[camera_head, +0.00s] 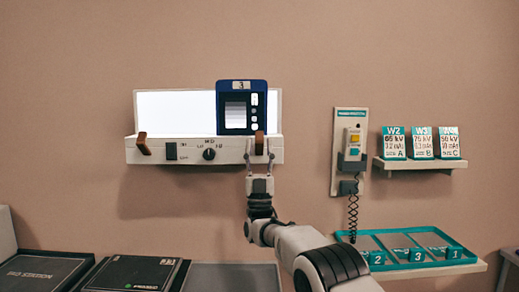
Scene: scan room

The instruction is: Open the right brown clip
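The right brown clip (259,143) stands upright on the front of the white light box (203,154), at the lower edge of a blue-framed film or panel (241,106) marked 3. The left brown clip (143,143) is on the same ledge at the left end and looks tilted. My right gripper (259,158) points up just below the right clip, its two fingers apart, one on each side of the clip's lower end. I cannot tell whether they touch it. My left gripper is not in view.
The light box also has a dark switch (171,151) and a round knob (209,154). To the right are a wall controller (350,150) with a coiled cord, a shelf (420,164) with several cards, and a teal tray (410,265). Dark cases (135,273) lie at lower left.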

